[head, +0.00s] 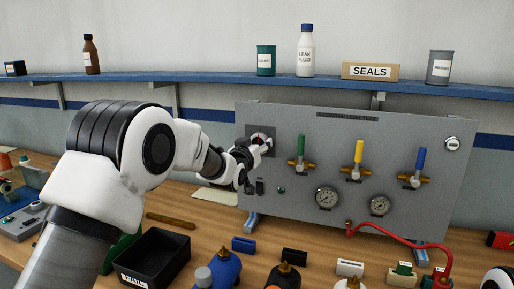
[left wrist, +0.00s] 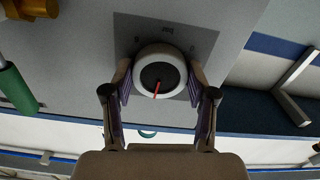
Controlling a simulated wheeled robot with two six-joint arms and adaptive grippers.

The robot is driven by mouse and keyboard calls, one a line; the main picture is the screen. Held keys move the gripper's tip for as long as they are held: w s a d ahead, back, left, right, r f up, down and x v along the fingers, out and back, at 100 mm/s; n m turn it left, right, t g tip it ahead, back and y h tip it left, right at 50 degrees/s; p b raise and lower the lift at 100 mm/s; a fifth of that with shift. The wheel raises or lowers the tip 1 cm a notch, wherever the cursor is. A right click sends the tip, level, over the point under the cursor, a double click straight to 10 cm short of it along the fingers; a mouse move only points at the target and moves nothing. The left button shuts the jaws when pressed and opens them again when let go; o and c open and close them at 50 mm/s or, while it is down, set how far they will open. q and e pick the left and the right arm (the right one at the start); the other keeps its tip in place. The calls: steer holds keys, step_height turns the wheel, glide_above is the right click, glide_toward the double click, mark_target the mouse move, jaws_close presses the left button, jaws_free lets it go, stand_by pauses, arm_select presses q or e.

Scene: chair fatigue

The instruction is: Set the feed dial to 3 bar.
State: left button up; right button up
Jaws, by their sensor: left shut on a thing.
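The feed dial (left wrist: 160,71) is a round knob with a white rim, a dark face and a red pointer. It sits on a dark grey square plate on the panel. In the head view my left gripper (head: 256,147) is at the panel's upper left and partly hides the dial. My right gripper is not in view.
The grey panel (head: 300,185) also carries green, yellow and blue valve handles (head: 359,151) and two gauges (head: 326,197). A black tray (head: 150,257), bottles and small blocks crowd the bench below. A blue shelf (head: 220,77) runs above the panel.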

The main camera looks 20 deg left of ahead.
arm_select(q)
steer(key=shift+r+n, duration=0.2)
steer(key=shift+n, duration=0.1)
stand_by(0.4)
steer(key=o, duration=1.2)
steer(key=shift+c, duration=0.2)
steer(key=shift+w+f, duration=0.1)
steer(key=shift+f, duration=0.05)
steer(key=s, duration=1.2)
steer(key=shift+a, duration=0.2)
